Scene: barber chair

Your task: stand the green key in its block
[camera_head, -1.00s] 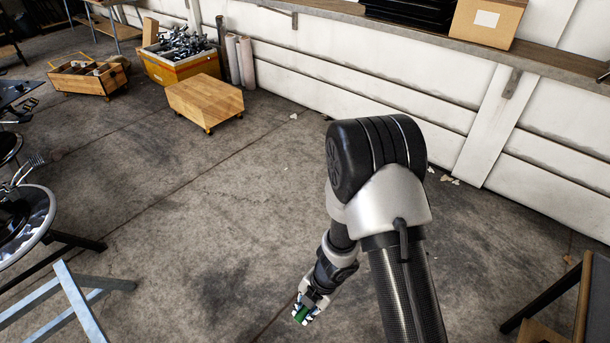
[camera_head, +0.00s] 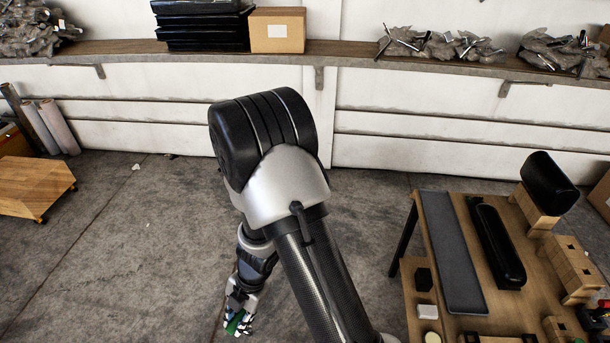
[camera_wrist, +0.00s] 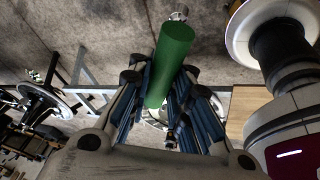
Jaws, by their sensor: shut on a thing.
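My gripper (camera_head: 238,322) hangs low over the bare floor, left of the wooden bench. It is shut on the green key (camera_wrist: 172,62), a green cylinder with a small metal tip at one end. In the wrist view the key sticks out beyond the fingers, and its lower part is hidden between them. In the head view only a small green piece shows at the fingers. Several wooden blocks stand at the right of the bench, one (camera_head: 570,268) with dark holes in its top. I cannot tell which block belongs to the key.
The wooden bench (camera_head: 412,296) at right carries a long grey strip (camera_head: 450,250), a black padded bar (camera_head: 496,245) and a black headrest (camera_head: 549,183). A low wooden dolly (camera_head: 32,187) stands at far left. A shelf (camera_head: 345,50) runs along the wall. The floor between is clear.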

